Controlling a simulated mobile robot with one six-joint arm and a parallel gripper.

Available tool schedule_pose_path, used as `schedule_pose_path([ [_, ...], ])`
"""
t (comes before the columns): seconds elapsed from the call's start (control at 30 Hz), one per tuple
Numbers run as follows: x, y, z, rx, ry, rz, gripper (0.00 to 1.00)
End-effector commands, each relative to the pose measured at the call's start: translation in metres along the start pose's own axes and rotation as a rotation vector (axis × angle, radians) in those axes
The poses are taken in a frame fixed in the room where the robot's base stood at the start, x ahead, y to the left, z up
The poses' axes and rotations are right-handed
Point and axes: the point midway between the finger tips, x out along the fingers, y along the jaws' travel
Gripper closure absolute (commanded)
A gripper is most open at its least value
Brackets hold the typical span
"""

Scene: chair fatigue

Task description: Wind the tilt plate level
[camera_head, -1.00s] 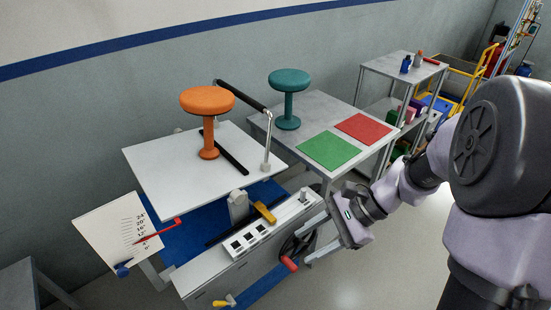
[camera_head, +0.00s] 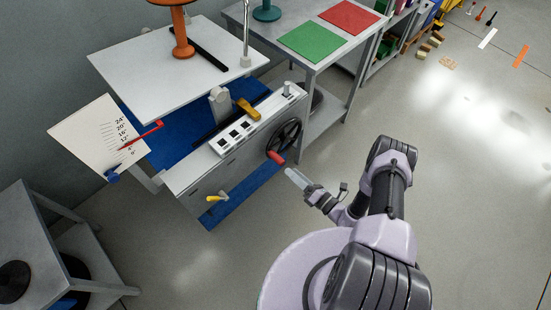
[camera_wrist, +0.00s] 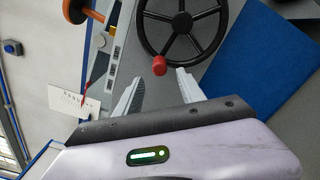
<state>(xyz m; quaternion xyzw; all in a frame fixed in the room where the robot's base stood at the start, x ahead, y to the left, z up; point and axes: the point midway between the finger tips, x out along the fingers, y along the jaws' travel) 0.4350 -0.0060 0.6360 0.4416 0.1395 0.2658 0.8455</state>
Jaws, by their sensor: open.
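The white tilt plate (camera_head: 130,85) carries an orange stool (camera_head: 180,30); its slope is hard to judge. On the white scale board (camera_head: 85,135) at left, a red pointer (camera_head: 145,135) lies across the lower marks, between 12 and 4; its exact reading is unclear. A black handwheel (camera_head: 290,128) with a red crank knob (camera_head: 277,158) is on the bench's right front side. My gripper (camera_head: 291,173) is open and empty, just short of the knob. In the wrist view the knob (camera_wrist: 159,65) appears between and just beyond my open fingertips (camera_wrist: 160,76), apparently untouched.
A yellow lever (camera_head: 247,108) and a white switch panel (camera_head: 235,135) are on the bench top. A yellow handle (camera_head: 217,197) sticks out lower left. A table with green (camera_head: 312,42) and red mats stands behind.

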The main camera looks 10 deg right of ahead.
Motion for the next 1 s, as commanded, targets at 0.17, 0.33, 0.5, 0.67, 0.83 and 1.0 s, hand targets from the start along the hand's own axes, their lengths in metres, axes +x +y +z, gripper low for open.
schedule_pose_path([
  [0.17,0.049,-0.001,-0.003,-0.003,0.005,0.005,0.54],
  [0.33,0.081,-0.001,-0.002,-0.002,0.003,0.003,0.54],
  [0.5,0.096,0.000,-0.001,-0.001,0.002,0.002,0.54],
  [0.67,0.098,0.001,0.000,-0.001,0.001,0.002,0.54],
  [0.83,0.098,0.001,0.000,-0.001,0.001,0.002,0.59],
  [1.0,0.098,0.001,0.000,0.000,0.002,0.001,0.93],
])
